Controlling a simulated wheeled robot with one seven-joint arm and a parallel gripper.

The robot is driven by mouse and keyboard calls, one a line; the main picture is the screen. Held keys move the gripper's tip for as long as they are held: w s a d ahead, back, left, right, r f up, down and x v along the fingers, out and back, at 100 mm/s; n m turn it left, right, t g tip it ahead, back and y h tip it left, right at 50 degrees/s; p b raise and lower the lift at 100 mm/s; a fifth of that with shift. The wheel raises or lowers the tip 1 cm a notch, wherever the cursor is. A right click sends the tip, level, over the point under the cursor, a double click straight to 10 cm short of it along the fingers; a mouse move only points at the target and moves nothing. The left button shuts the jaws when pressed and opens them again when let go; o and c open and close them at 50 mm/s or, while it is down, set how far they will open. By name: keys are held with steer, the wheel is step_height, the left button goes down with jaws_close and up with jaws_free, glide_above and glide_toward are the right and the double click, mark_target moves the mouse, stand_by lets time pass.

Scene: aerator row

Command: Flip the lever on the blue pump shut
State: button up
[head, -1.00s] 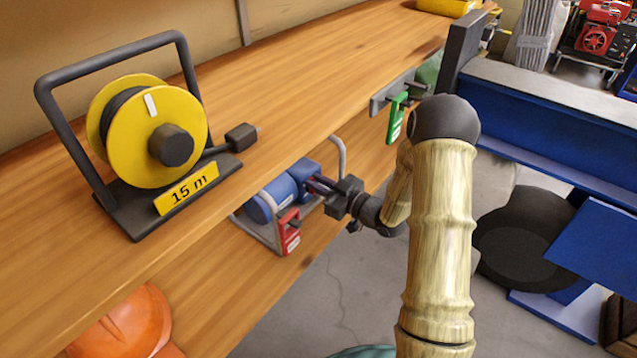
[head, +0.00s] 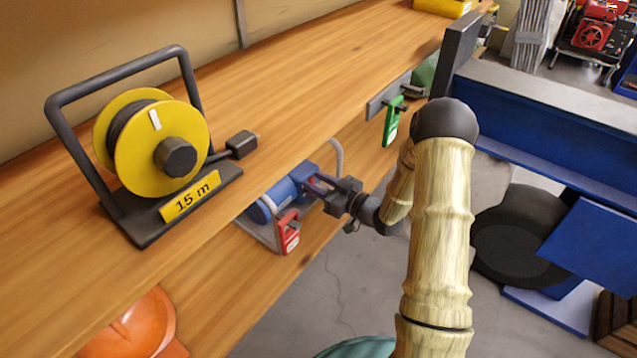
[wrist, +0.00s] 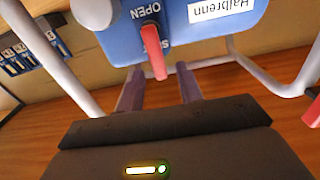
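The blue pump (head: 274,199) sits in a grey tube frame on the lower shelf. In the wrist view its blue body (wrist: 195,25) fills the top, with the words OPEN and a partly covered word starting with S. The red lever (wrist: 154,52) hangs from the body, pointing toward my gripper and covering part of that second word. My gripper (wrist: 160,78) is open, its two purple fingers apart, with the lever's tip between the fingertips. Contact with either finger cannot be told. In the head view my gripper (head: 318,186) is at the pump's right end.
The pump's grey tubes (wrist: 270,75) flank my gripper. A red tag (head: 289,236) hangs at the frame's front; a green tag (head: 392,121) hangs farther right. A yellow cable reel (head: 160,150) stands on the upper shelf (head: 300,105). An orange helmet (head: 130,328) is below left.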

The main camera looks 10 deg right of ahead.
steer(key=shift+s, duration=0.1)
steer(key=p+v, duration=0.5)
steer(key=v, duration=1.2)
steer(key=shift+r, duration=0.15)
